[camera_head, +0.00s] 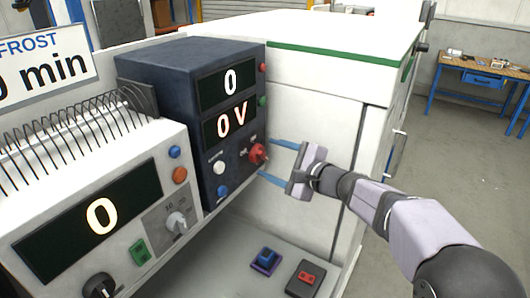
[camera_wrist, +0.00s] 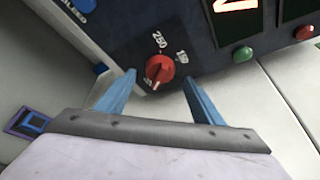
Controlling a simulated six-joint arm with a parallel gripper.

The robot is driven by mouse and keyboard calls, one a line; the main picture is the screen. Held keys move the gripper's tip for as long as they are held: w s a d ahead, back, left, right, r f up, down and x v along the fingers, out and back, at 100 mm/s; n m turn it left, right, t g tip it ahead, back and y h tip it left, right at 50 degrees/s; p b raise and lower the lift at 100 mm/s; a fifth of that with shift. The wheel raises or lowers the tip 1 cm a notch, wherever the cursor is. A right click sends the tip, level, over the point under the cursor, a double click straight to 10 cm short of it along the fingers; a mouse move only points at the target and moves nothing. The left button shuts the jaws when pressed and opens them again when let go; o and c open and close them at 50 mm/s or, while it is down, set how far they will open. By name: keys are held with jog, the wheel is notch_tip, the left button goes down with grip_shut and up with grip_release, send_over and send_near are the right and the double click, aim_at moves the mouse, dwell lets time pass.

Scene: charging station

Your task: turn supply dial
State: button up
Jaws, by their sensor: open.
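The supply dial is a red knob (camera_head: 258,154) on the front of a dark blue supply box (camera_head: 165,65). The box's displays read "0" and "0 V". In the wrist view the red knob (camera_wrist: 160,70) has number marks around it and a light pointer line. My gripper (camera_head: 270,160) is open, its two blue fingers pointing at the box's front. In the wrist view the knob lies ahead, between the lines of the fingertips (camera_wrist: 158,74). I cannot tell whether the fingertips reach around the knob; they look apart from it.
A white unit (camera_head: 60,275) with a "0" display, a grey knob (camera_head: 177,222) and a black knob stands left. A blue button (camera_head: 265,258) and a red switch (camera_head: 307,278) sit below the gripper. A white cabinet (camera_head: 320,120) is behind. A workbench (camera_head: 480,75) stands far right.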

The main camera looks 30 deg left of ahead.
aim_at(264, 156)
jog(key=shift+p+x, duration=0.7)
jog(key=shift+x, duration=1)
jog(key=c, duration=1)
